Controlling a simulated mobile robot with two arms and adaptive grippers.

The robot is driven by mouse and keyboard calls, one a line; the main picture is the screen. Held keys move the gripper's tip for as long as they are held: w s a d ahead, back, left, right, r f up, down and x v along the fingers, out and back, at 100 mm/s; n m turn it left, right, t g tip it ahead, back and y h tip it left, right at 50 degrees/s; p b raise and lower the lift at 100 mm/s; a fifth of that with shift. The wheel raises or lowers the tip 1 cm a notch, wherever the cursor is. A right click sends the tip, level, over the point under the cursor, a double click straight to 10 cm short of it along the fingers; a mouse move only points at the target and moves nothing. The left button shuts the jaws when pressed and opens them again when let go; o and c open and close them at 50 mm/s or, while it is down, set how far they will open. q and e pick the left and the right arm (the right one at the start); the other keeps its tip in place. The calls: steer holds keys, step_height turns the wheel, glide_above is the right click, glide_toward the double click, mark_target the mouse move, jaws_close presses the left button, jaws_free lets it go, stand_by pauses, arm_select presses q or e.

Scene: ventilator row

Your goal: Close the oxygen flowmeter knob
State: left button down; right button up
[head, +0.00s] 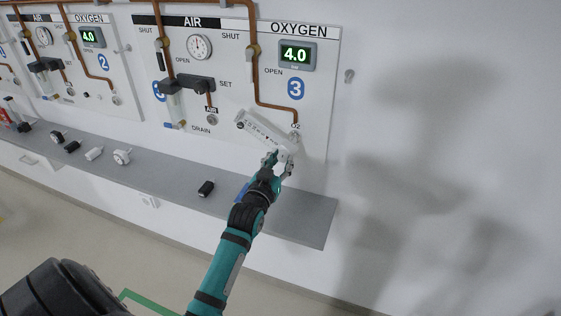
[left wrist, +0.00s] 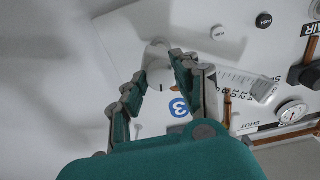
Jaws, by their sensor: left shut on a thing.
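The oxygen flowmeter (head: 262,130) is a pale, tilted body with a scale, below the OXYGEN part of panel 3. It also shows in the left wrist view (left wrist: 236,84). My left gripper (head: 276,157) is at its lower right end. In the left wrist view its two fingers (left wrist: 160,72) stand on either side of a pale round knob (left wrist: 157,77) and are shut on it. The fingers partly hide the knob. The green display (head: 296,55) above reads 4.0. My right gripper is in neither view.
A grey shelf (head: 310,218) runs below the panels. On it lie a black fitting (head: 206,188), a pale fitting (head: 122,157) and several others farther left. A copper pipe (head: 256,80) runs down beside the display. The wall at right is bare apart from a small hook (head: 349,75).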

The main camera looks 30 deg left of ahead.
arm_select(q)
steer(key=n+p, duration=0.2)
steer(key=n, duration=0.1)
steer(key=shift+r+n, duration=0.15)
steer(key=shift+n, duration=0.15)
steer(key=n+p, duration=0.1)
steer(key=n, duration=0.2)
steer(key=shift+n+p, duration=0.3)
steer(key=shift+p, duration=0.05)
steer(key=n+p, duration=0.1)
steer(key=n, duration=0.2)
steer(key=shift+n, duration=0.3)
steer(key=shift+n+p, duration=0.45)
steer(key=shift+n, duration=1.35)
steer(key=shift+d, duration=0.1)
